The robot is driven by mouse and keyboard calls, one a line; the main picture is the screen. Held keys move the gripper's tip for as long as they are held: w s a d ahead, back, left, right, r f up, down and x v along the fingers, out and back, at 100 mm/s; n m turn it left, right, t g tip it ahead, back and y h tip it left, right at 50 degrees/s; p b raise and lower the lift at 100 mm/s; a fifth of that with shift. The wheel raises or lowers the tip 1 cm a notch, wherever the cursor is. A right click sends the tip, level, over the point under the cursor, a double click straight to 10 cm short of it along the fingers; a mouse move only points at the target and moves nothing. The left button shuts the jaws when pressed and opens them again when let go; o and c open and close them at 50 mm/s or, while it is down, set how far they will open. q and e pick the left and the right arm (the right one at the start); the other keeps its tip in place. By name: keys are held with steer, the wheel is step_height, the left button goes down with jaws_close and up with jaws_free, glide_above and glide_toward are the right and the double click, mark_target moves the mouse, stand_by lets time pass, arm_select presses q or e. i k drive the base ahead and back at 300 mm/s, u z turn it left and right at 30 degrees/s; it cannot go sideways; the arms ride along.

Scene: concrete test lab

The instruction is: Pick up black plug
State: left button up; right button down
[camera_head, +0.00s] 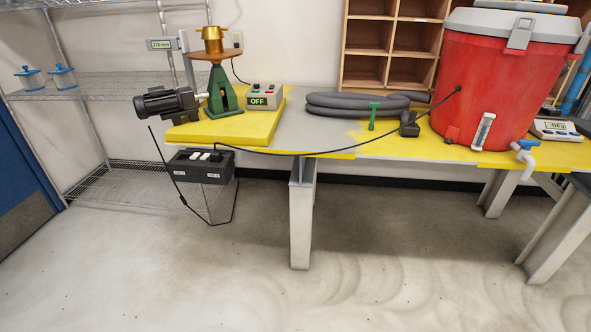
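I cannot tell for sure which item is the black plug. A small dark block (409,127) lies on the table beside the grey hose and touches or overlaps the black cable (300,154). Another small dark piece (184,201) sits on the thin cable hanging below the black switch box (200,168). The cable runs from the red cooler (478,90) across the table to the switch box at the table's left front. Neither of my grippers is in view.
The yellow-and-grey table (330,138) holds a motor (166,103), a green stand (221,92), a control box reading OFF (265,97), a coiled grey hose (350,105) and a scale (556,129). A green clamp (373,117) stands by the hose. The floor in front is clear.

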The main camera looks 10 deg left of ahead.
mark_target(216, 156)
steer(key=z, duration=0.95)
steer(key=i, duration=2.25)
steer(key=u, duration=1.4)
steer(key=i, duration=0.6)
steer(key=u, duration=0.7)
